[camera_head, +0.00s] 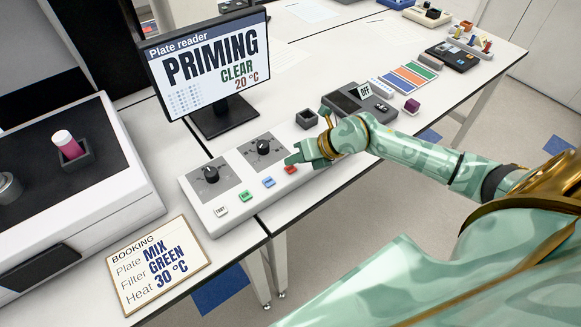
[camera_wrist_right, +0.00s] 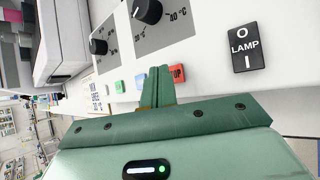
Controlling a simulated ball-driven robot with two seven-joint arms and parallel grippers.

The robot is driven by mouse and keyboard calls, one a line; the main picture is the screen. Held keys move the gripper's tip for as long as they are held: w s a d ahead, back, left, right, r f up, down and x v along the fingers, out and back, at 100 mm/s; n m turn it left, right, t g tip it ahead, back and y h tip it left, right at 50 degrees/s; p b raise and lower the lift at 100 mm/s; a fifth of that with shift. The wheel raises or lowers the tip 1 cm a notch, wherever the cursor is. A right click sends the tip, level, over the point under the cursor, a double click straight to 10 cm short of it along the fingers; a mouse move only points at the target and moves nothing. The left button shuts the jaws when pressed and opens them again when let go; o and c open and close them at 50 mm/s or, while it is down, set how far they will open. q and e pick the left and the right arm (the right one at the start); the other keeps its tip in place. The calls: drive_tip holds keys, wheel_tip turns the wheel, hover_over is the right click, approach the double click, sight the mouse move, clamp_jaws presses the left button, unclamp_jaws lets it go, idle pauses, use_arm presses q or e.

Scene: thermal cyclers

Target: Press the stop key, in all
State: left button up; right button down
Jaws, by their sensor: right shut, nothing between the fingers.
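The red stop key (camera_head: 291,169) is at the right end of a row of keys on the white control panel (camera_head: 240,178). In the right wrist view the red key (camera_wrist_right: 178,73) shows the letters "TOP", and its left part is hidden behind my fingers. My right gripper (camera_head: 294,158) is shut and empty, with its fingertips just by the stop key. In the right wrist view its fingers (camera_wrist_right: 157,84) stand together, overlapping the gap between the blue and red keys. I cannot tell whether they touch the key. My left gripper is not in view.
Blue (camera_head: 268,182), green (camera_head: 245,196) and white (camera_head: 221,211) keys lie left of the stop key. Two knobs sit behind. A black lamp switch (camera_wrist_right: 244,47) is nearby. The monitor (camera_head: 207,62) reads PRIMING, CLEAR, 20 °C. A booking card (camera_head: 160,265) reads MIX, GREEN, 30 °C.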

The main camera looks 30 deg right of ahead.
sight(295, 169)
drive_tip(key=shift+f, duration=0.1)
drive_tip(key=shift+f, duration=0.3)
drive_tip(key=shift+f, duration=0.4)
idle(0.9)
drive_tip(key=shift+r, duration=0.15)
drive_tip(key=shift+r+p, duration=0.7)
wheel_tip(295, 169, up, 5)
drive_tip(key=p, duration=0.5)
